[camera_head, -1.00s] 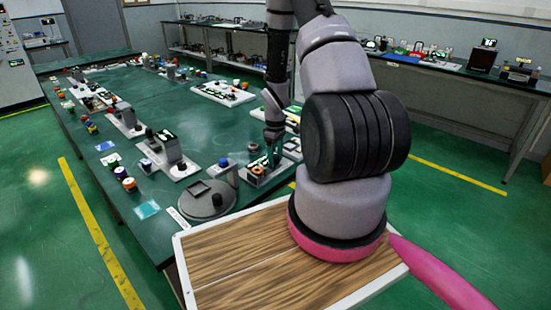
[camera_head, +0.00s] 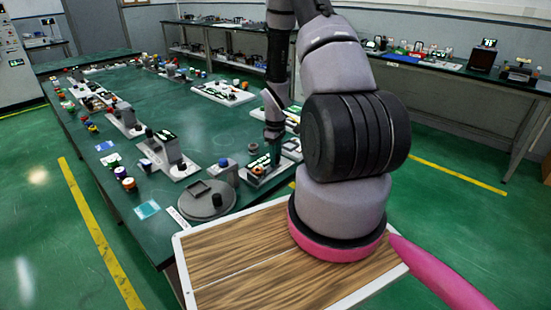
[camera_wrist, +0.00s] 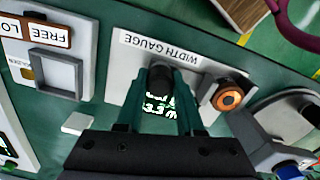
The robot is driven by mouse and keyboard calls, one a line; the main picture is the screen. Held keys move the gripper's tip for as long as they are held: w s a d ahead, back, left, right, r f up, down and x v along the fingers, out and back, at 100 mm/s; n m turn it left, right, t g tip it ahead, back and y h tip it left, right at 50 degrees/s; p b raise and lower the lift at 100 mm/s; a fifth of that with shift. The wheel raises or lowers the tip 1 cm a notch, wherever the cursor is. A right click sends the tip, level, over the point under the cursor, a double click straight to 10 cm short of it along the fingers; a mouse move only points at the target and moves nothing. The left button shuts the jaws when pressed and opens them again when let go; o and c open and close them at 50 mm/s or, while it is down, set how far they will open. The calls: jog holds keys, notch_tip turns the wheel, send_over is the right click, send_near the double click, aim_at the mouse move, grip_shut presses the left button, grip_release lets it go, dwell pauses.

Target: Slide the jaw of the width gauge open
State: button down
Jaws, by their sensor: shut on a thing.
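The width gauge (camera_wrist: 125,66) is a pale panel with a printed "WIDTH GAUGE" label. In the wrist view it lies under my gripper (camera_wrist: 162,82). My gripper's two dark green fingers are shut on an upright black knob (camera_wrist: 161,72) on the gauge. A lit display (camera_wrist: 158,108) shows partly between the fingers, with digits like "3.3 m"; the rest is hidden. An orange-ringed round part (camera_wrist: 230,97) sits to the right on the gauge. In the head view, the gauge (camera_head: 256,180) is near the table's right edge, with my gripper (camera_head: 270,150) over it; the fingertips are unclear there.
A "FREE" labelled panel with a square frame (camera_wrist: 58,74) lies left of the gauge in the wrist view. A round grey device (camera_head: 207,208) and a blue-topped post (camera_head: 223,163) stand near the gauge. Several other devices crowd the green table (camera_head: 150,225); its middle is clear.

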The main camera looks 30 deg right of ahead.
dwell(0.6)
jog(key=shift+w+d, duration=0.2)
jog(key=shift+d, duration=0.3)
jog(key=shift+w+d, duration=0.15)
jog(key=shift+d, duration=0.35)
jog(key=c, duration=0.5)
grip_release()
jog(key=shift+c, duration=0.2)
jog(key=shift+r, duration=0.1)
notch_tip(320, 180, up, 11)
jog(key=shift+f, duration=0.2)
